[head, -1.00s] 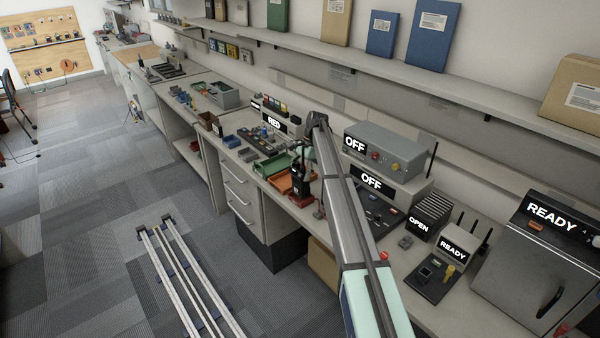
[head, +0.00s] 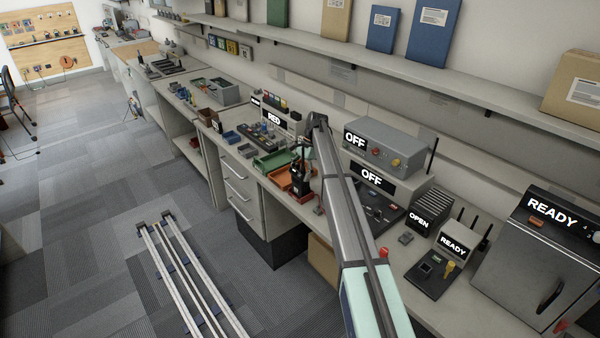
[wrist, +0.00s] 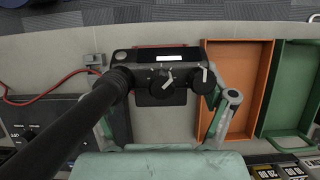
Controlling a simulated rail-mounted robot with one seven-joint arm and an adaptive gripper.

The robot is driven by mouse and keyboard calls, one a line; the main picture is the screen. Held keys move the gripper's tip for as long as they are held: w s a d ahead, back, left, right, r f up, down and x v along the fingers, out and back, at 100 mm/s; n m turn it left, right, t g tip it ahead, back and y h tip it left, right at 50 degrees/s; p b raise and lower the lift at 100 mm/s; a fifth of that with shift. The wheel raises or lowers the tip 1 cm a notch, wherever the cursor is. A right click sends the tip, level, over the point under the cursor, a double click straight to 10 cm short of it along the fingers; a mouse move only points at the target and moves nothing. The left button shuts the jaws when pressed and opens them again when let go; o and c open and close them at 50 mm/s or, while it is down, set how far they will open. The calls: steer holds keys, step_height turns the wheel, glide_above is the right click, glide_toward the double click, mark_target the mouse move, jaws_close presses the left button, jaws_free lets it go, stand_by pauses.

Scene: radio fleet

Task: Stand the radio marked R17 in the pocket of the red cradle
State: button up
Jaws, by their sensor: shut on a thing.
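A dark radio with two knobs, a white label strip and a thick black antenna (wrist: 155,88) is between my gripper's fingers in the wrist view. I cannot read its marking. My gripper (wrist: 168,112) is shut on it. In the head view the radio (head: 302,186) is upright at the front part of the bench, below my gripper (head: 305,158). A red edge (wrist: 183,46) shows just behind the radio's top in the wrist view, possibly the red cradle. The radio hides most of it, so I cannot tell whether the radio is in its pocket or above it.
An orange tray (wrist: 262,52) lies close beside the radio, with a green tray (wrist: 308,47) beyond it. A red cable (wrist: 48,92) and a small grey block (wrist: 95,60) lie on the other side. Grey equipment boxes (head: 384,147) stand behind my arm.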

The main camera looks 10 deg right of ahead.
steer(key=shift+f, duration=0.45)
steer(key=o, duration=1.5)
steer(key=shift+o, duration=0.2)
steer(key=v, duration=1.2)
